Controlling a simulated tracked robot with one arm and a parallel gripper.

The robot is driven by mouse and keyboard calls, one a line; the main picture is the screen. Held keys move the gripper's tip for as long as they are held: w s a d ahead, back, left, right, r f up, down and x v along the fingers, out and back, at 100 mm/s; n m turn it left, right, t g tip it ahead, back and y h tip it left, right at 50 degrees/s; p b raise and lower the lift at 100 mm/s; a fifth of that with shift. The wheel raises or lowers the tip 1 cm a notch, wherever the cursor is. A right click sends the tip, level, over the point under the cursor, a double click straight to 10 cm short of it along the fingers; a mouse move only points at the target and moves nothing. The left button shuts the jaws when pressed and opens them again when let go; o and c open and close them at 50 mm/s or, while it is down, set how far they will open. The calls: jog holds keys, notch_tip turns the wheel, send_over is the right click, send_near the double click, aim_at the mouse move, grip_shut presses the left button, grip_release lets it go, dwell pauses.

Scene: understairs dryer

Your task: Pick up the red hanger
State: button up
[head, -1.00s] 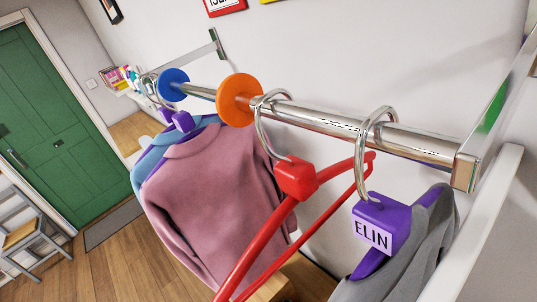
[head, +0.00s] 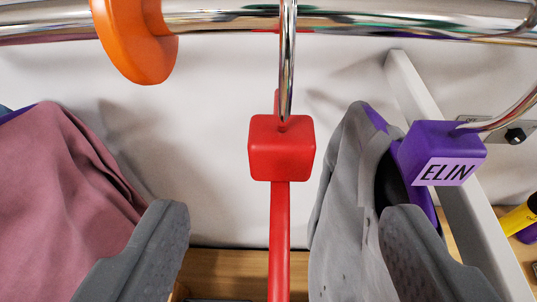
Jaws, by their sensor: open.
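The red hanger (head: 281,148) hangs by its metal hook (head: 288,70) from the chrome rail (head: 225,20). Its red block is near the middle of the head view, with a red bar running down from it out of the picture. My gripper (head: 285,228) is open, one grey finger at the lower left and one at the lower right. The red bar shows between the two fingers, apart from both. The hanger's lower part is cut off by the picture's bottom edge.
A purple hanger block marked ELIN (head: 443,153) with a grey garment (head: 345,200) hangs close on the right, partly behind my right finger. An orange disc (head: 138,40) is on the rail at left. A pink garment (head: 65,200) hangs left. A white post (head: 450,190) stands right.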

aim_at(280, 138)
jog(key=p+x, duration=0.2)
jog(key=x, duration=0.7)
jog(key=shift+w+p, duration=0.25)
jog(key=shift+p, duration=0.1)
grip_shut()
